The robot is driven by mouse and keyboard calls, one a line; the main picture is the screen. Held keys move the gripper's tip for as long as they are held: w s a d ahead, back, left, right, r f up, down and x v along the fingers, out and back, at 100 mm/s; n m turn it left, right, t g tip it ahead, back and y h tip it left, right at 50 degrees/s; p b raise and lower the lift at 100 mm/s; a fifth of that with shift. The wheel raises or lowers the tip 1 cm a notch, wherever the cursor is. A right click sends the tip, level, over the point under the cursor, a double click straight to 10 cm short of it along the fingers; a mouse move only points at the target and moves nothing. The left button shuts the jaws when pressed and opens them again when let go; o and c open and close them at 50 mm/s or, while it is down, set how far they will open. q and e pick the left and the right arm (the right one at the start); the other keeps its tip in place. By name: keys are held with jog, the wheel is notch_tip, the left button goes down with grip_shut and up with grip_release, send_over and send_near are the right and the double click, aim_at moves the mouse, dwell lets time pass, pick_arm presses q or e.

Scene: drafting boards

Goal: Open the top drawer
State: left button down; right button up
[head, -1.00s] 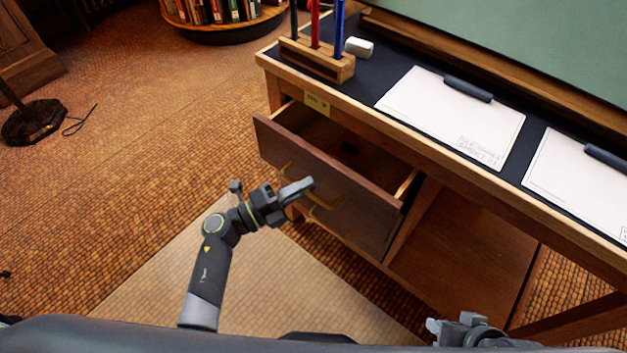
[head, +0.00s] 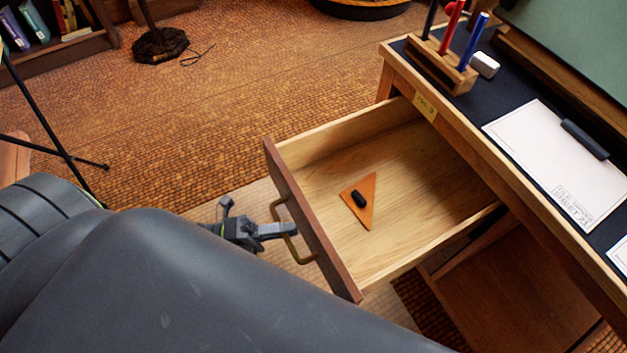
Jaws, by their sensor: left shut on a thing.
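The top drawer (head: 318,229) is pulled far out of the desk, and its pale wooden inside shows. My left gripper (head: 284,231) is shut on the brass handle (head: 304,258) on the drawer's dark front. An orange triangle (head: 366,211) with a black knob (head: 359,199) lies on the drawer floor. My right gripper is not in view.
The desk top (head: 480,103) holds a wooden pen block (head: 440,70), a white eraser (head: 485,64) and a white sheet (head: 560,160) with a dark clip. A thin stand leg (head: 55,140) is at left.

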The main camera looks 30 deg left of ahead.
pick_arm(q)
jog(key=shift+s+a, duration=0.85)
jog(key=shift+s, duration=0.3)
jog(key=shift+s+a, duration=0.8)
jog(key=shift+s, duration=0.35)
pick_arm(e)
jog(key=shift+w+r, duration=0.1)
pick_arm(q)
jog(key=c, duration=1.5)
grip_release()
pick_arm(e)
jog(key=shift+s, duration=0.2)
